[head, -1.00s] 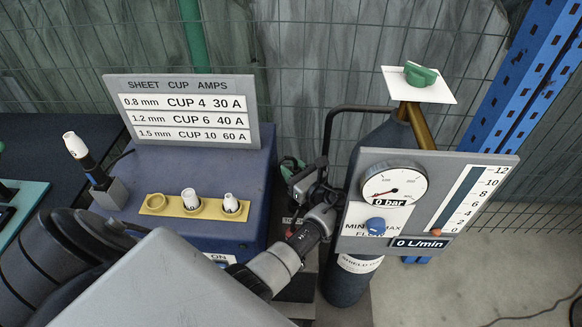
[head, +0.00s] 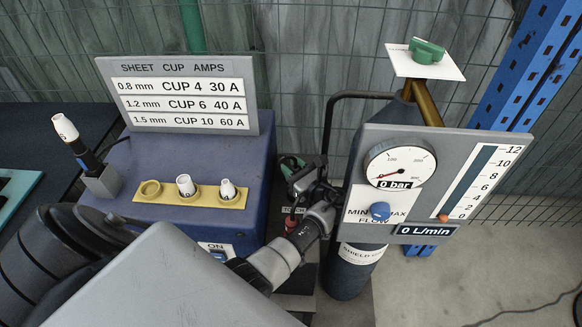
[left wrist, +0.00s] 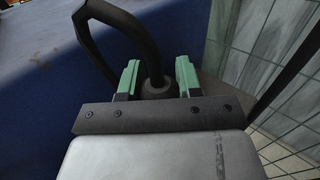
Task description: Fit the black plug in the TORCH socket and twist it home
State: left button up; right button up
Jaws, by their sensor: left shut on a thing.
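My left gripper (head: 294,170) is at the right side of the blue welding machine (head: 170,165). In the left wrist view its green fingers (left wrist: 157,78) stand on either side of the black plug (left wrist: 156,89), shut on it. A thick black cable (left wrist: 148,40) rises from the plug and loops to the left. In the head view the plug is mostly hidden by the gripper. My right gripper is not in view.
A gas cylinder (head: 346,275) with a gauge panel (head: 440,180) stands close to the right of my left arm. On the machine are a sign (head: 184,93), a yellow cup holder (head: 192,195) and a torch (head: 77,145) in its stand. A wire fence closes the back.

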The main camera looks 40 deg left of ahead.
pick_arm(q)
jog(key=shift+p, duration=0.45)
dwell(1.1)
jog(key=shift+f+b, duration=1.3)
jog(key=shift+f, duration=0.35)
jog(key=o, duration=1)
jog(key=shift+o, duration=0.2)
jog(key=shift+r+p, duration=0.4)
jog(key=shift+r, duration=0.05)
jog(key=shift+r+t+p, duration=0.5)
jog(key=shift+r+p, duration=2.05)
jog(key=shift+r, duration=1.8)
jog(key=s+d+r+m+t+h+p, duration=0.2)
jog(key=s+d+r+m+t+h, duration=1)
jog(key=s+d+m+h, duration=0.3)
jog(key=shift+r+t+h+p, duration=0.35)
jog(key=shift+t+h, duration=0.15)
jog(key=shift+h, duration=0.6)
jog(key=shift+a+f, duration=0.1)
